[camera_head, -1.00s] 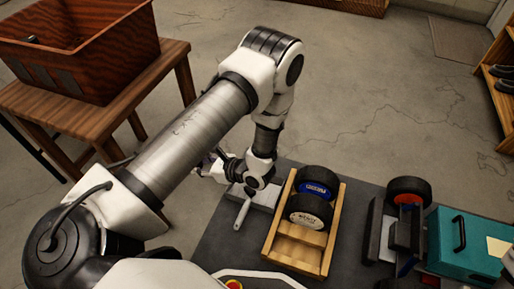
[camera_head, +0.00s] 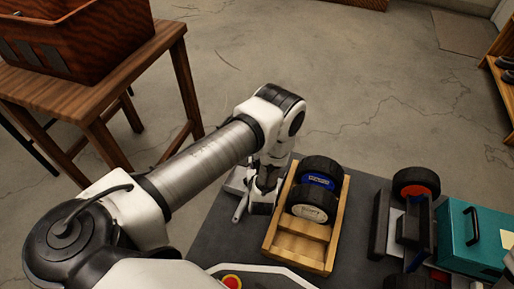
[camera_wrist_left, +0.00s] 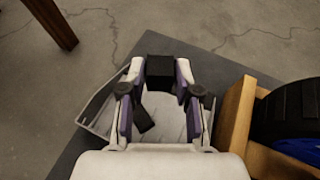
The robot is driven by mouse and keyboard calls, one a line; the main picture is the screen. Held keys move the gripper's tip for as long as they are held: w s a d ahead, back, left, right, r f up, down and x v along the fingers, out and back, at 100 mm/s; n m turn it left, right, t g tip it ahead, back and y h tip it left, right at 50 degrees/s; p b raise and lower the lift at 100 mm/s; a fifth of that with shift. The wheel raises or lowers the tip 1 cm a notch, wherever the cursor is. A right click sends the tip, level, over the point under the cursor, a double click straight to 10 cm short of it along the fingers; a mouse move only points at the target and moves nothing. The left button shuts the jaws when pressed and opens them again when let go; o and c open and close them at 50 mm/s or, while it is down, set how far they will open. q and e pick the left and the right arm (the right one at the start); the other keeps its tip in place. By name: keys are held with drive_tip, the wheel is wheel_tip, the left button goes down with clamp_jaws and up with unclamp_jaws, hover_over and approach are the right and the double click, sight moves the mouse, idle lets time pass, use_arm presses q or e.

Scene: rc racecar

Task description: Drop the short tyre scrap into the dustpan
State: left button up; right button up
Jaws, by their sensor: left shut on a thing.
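My left gripper (camera_wrist_left: 158,80) is shut on a short black tyre scrap (camera_wrist_left: 160,69), which sits between its fingertips in the left wrist view. The grey dustpan (camera_wrist_left: 97,112) lies beneath the gripper, with its side wall showing left of the fingers. A second dark scrap (camera_wrist_left: 145,121) lies in the dustpan, seen between the fingers. In the head view my left gripper (camera_head: 262,194) points down beside the wooden rack, over the dustpan (camera_head: 237,180); the held scrap is hidden there. The height of the scrap above the pan is hard to tell. My right gripper is not in view.
A wooden rack (camera_head: 285,249) holding wheels (camera_head: 313,204) stands close to the right of the gripper. A teal box (camera_head: 470,238) is farther right on the dark bench (camera_head: 215,238). A wooden table with a red-brown crate (camera_head: 75,40) stands at left.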

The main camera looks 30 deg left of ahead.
use_arm(q)
drive_tip(key=shift+f, duration=0.4)
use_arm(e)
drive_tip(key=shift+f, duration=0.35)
use_arm(q)
drive_tip(key=o, duration=0.9)
drive_tip(key=shift+s, duration=0.1)
drive_tip(key=v, duration=1.2)
